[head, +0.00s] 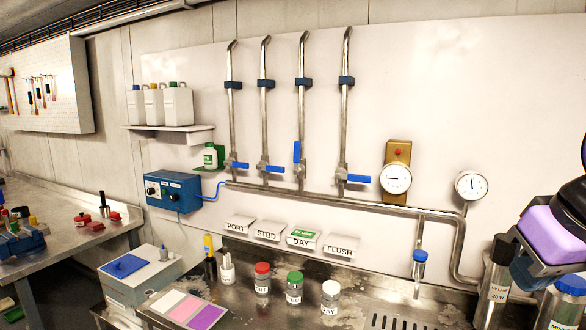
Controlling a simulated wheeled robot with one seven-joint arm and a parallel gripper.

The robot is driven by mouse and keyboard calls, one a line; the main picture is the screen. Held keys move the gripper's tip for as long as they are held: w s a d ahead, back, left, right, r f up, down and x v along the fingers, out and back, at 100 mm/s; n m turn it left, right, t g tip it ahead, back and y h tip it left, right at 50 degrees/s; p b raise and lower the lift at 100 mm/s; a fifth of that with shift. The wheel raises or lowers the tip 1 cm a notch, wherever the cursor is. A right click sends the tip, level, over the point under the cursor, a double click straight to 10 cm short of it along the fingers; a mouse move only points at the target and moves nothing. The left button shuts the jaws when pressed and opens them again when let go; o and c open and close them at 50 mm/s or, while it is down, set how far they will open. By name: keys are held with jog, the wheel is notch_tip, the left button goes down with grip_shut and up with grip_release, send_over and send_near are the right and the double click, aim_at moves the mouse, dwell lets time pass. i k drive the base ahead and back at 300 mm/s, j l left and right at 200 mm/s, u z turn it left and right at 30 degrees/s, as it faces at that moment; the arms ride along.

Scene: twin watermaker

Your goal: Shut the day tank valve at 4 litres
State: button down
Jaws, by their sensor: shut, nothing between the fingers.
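Four vertical pipes with blue lever valves rise on the white wall panel. The third valve's lever (297,152) stands upright, along its pipe. The first (237,165), second (272,169) and fourth (357,179) levers lie crosswise. A green-marked DAY tag (302,240) sits below, third in the row of tags. A round dial (395,179) on a brass plate and a second dial (471,185) are to the right; their figures are too small to read. My gripper (528,278), black and purple, is at the right edge, partly cut off, shut and far from the levers.
Jars with red (262,278), green (294,286) and white (330,296) caps stand on the steel bench. A dark-capped cylinder (494,285) stands near my gripper. A blue control box (172,191) is left of the valves. The space before the levers is clear.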

aim_at(297, 144)
jog(key=i+j, duration=0.1)
jog(key=j, duration=0.3)
jog(key=i+j+u, duration=0.1)
jog(key=j, duration=0.3)
jog(key=i+j, duration=0.2)
jog(key=j, duration=0.2)
jog(key=i+j+u, duration=0.1)
jog(key=j, duration=0.3)
